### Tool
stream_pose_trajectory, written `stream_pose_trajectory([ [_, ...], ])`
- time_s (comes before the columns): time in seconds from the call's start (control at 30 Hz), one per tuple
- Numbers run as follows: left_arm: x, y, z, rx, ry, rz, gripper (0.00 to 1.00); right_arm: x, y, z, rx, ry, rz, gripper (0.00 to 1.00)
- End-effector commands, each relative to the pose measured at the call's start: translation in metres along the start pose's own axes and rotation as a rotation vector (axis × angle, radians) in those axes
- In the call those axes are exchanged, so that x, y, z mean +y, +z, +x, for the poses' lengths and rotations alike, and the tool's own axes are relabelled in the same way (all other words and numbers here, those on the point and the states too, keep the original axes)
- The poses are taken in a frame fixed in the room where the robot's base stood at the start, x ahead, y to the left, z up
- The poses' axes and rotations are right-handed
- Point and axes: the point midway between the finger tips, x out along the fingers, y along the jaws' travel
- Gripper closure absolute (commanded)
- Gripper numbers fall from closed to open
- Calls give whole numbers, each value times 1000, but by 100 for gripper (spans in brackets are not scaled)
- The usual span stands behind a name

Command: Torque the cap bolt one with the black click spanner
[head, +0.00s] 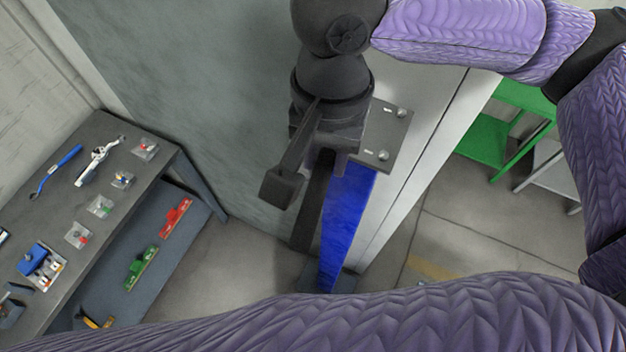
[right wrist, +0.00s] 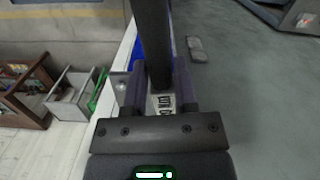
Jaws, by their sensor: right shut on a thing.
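My right gripper (head: 325,152) is shut on a long black bar (head: 312,205), which looks like the handle of the black click spanner. The bar also shows between the fingers in the right wrist view (right wrist: 151,40). The spanner's head is not visible. A grey plate (head: 392,137) sits at the top of a blue column (head: 345,225), right beside the gripper. Two bolts show on the plate, an upper one (head: 401,113) and a lower one (head: 383,155); I cannot tell which is cap bolt one. The gripper hides the plate's left part. My left gripper is out of view.
A dark workbench (head: 105,215) at left carries a blue-handled spanner (head: 56,171), a chrome tool (head: 99,161) and small bagged parts. Red (head: 175,217) and green (head: 141,267) tools lie on its lower shelf. A green shelf (head: 484,142) stands at right. Floor is clear between.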

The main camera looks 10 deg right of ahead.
Motion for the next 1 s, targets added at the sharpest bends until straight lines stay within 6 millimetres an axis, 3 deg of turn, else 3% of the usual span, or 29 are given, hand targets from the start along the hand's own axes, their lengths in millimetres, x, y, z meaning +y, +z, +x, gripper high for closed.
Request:
stream_pose_trajectory([
  [0.3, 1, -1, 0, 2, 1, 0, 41, 3, -47, 3, 2, 1, -13, 100],
  [0.73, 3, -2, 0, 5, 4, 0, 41, 66, -64, 2, -1, 39, -582, 100],
  [1.0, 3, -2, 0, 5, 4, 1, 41, 86, -83, 0, 1, 55, -833, 100],
])
